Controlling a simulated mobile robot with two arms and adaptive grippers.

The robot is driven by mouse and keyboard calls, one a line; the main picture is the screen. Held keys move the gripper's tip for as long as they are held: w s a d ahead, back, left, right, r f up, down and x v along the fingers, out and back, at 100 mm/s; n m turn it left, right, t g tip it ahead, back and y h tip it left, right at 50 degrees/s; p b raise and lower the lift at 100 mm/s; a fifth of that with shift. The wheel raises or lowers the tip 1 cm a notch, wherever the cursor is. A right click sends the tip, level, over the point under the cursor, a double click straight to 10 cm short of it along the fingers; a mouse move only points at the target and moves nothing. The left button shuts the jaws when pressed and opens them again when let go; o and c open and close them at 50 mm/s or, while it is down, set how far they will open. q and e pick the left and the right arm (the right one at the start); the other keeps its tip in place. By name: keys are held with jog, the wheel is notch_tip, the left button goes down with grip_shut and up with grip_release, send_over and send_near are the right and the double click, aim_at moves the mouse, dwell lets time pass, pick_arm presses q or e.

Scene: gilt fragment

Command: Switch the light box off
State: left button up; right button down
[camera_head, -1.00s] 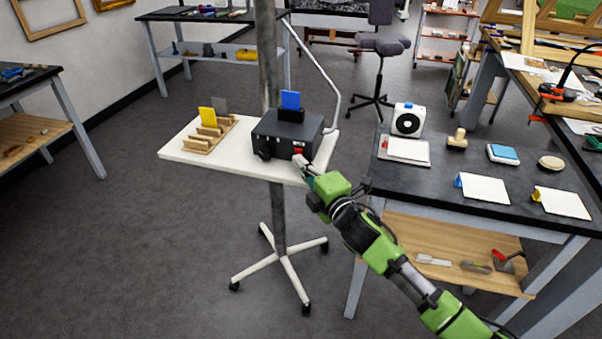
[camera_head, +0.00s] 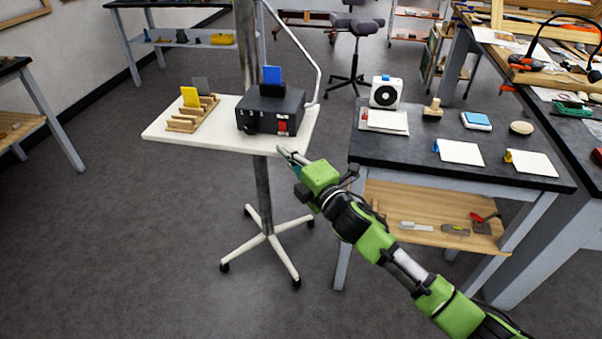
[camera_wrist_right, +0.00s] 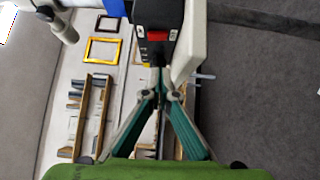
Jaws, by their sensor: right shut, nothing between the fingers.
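The light box (camera_head: 268,113) is a dark box on a white wheeled stand (camera_head: 220,148), with a blue card (camera_head: 272,75) upright in its top. A red switch (camera_head: 283,127) shows on its front face, at the right; it also shows in the right wrist view (camera_wrist_right: 157,36). My right gripper (camera_head: 284,152) is shut and empty, just in front of and below the box at the stand's front edge. In the right wrist view its fingertips (camera_wrist_right: 160,92) meet below the red switch, apart from it. Whether the switch is on or off I cannot tell. My left gripper is not in view.
A wooden rack (camera_head: 192,118) with a yellow and a grey card stands left of the box. A thin pale curved arm (camera_head: 305,40) rises behind it. A black workbench (camera_head: 400,151) stands close on the right with a white device (camera_head: 385,92), pads and cards.

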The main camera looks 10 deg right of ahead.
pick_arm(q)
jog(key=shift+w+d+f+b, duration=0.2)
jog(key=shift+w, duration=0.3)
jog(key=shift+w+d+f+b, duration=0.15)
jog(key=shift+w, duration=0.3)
pick_arm(e)
jog(key=v, duration=0.7)
jog(key=shift+s+d+f, duration=0.2)
